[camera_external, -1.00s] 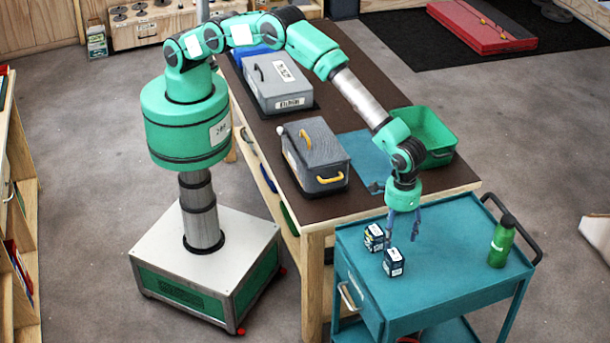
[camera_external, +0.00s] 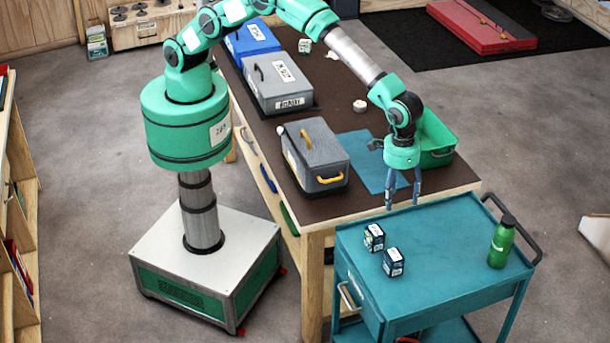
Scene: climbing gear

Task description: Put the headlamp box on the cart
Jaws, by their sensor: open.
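Two small dark boxes with pale labels stand close together on the teal cart (camera_external: 440,265). One box (camera_external: 374,238) is farther back and left; the other box (camera_external: 393,262) is nearer the front. Their labels are too small to read, so I cannot tell which is the headlamp box. My gripper (camera_external: 403,203) points down with its fingers apart and empty. It is above and behind the two boxes, near the table's corner, and touches neither.
A green bottle (camera_external: 502,241) stands at the cart's right side by the black handle. The brown table (camera_external: 335,108) behind holds a grey toolbox (camera_external: 315,155), another grey case (camera_external: 278,82), a blue case (camera_external: 252,38) and a green bin (camera_external: 436,136). The cart's middle is clear.

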